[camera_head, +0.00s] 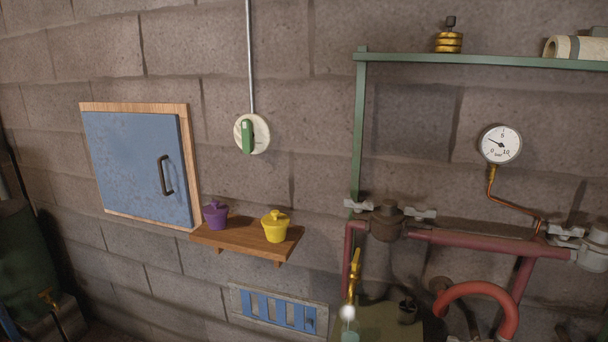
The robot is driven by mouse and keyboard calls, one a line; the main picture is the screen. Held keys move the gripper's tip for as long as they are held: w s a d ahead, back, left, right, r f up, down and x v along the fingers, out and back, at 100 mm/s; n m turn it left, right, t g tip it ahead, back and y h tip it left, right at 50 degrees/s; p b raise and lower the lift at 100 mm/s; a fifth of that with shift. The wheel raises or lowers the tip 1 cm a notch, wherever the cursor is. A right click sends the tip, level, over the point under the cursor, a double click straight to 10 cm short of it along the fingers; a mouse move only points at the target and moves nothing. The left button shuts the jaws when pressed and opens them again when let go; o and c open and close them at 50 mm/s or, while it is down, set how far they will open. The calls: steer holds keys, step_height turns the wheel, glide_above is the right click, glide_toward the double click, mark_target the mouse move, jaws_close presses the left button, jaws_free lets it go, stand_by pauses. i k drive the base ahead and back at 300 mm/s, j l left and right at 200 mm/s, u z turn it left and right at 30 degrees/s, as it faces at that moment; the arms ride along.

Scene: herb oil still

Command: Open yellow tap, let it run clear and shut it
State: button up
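The yellow tap (354,270) stands at the lower middle, beside a red pipe. Its yellow lever points up and leans slightly right. A pale, whitish round blob (348,312) shows just below it; I cannot tell whether it is liquid, vapour or part of a vessel. A greenish, glass-like thing (350,330) is under the blob, cut off by the bottom edge. My gripper is not in view.
Red pipes (470,243) with grey valves and a pressure gauge (500,144) fill the right side. A wooden shelf (247,239) holds a purple pot (215,214) and a yellow pot (275,226). A blue cabinet door (138,165) is shut. A green-handled switch (249,136) is above.

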mark_target(356, 263)
steer(key=i+l, duration=0.85)
steer(key=u, duration=0.05)
